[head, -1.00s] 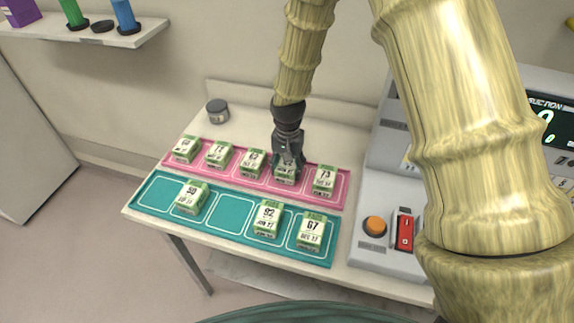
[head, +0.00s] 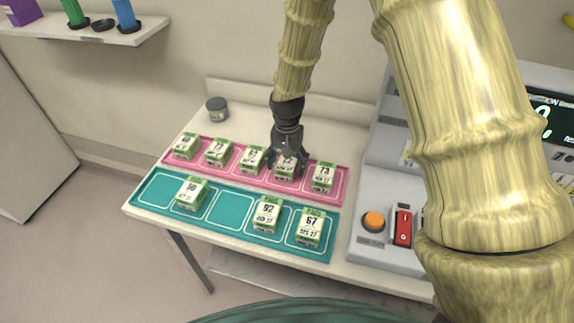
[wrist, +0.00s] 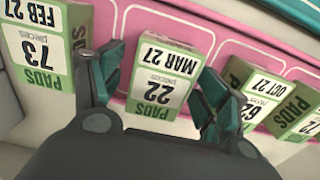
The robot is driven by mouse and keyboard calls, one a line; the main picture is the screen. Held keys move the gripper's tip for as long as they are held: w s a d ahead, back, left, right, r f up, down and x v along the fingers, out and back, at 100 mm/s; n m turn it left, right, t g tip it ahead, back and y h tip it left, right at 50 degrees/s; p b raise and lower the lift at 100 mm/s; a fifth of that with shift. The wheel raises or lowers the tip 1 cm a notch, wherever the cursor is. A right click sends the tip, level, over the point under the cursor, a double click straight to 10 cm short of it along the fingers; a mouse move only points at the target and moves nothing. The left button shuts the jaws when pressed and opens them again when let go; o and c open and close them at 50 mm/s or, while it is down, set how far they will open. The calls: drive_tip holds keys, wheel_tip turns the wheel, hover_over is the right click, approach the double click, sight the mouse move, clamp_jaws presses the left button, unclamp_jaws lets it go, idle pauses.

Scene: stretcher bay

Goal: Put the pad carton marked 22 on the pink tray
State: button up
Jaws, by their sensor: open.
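The pad carton marked 22 (head: 287,171) stands in the fourth compartment from the left of the pink tray (head: 341,188). It is white and green, and its marked top shows clearly in the wrist view (wrist: 164,72). My gripper (head: 288,157) is low over this carton. In the wrist view my gripper's fingers (wrist: 163,80) are spread, one on each side of the carton, with gaps visible beside it. The carton's lower part is partly hidden in the wrist view.
Other cartons share the pink tray, including one marked 73 (head: 322,177) close on the right. The teal tray (head: 230,207) in front holds cartons marked 92 (head: 267,214) and 67 (head: 310,228), among others. A grey device (head: 385,258) stands right; a grey jar (head: 217,109) behind.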

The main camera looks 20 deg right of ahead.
sight(287, 163)
wheel_tip(287, 163, up, 11)
drive_tip(key=b, duration=0.3)
idle(0.4)
